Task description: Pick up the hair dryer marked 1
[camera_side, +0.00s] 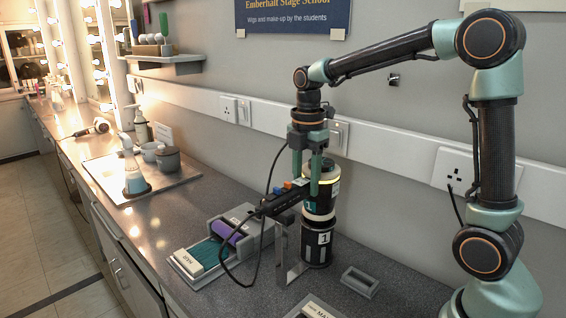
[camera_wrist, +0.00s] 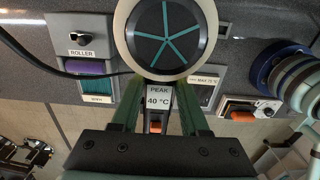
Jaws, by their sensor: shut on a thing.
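The black hair dryer (camera_side: 284,199) has orange and blue switches on its handle and a cream ring around its upright barrel. A tag "1" (camera_side: 323,238) shows on the black cylinder below the ring. My gripper (camera_side: 314,186) comes straight down and is shut on the dryer's handle beside the barrel. In the wrist view, the dryer's round end (camera_wrist: 165,35) shows teal spokes. My fingers (camera_wrist: 157,105) flank the handle, with a "PEAK 40 °C" label and an orange switch between them. Whether the dryer's lower end touches a support is unclear.
A grey roller tray (camera_side: 190,262) with a purple roller (camera_side: 228,231) is to the left. A metal bracket (camera_side: 289,262) stands near the dryer. A small grey holder (camera_side: 360,282) is to the right. A black cable loops left from the handle. A tray (camera_side: 100,172) with cups lies farther back.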

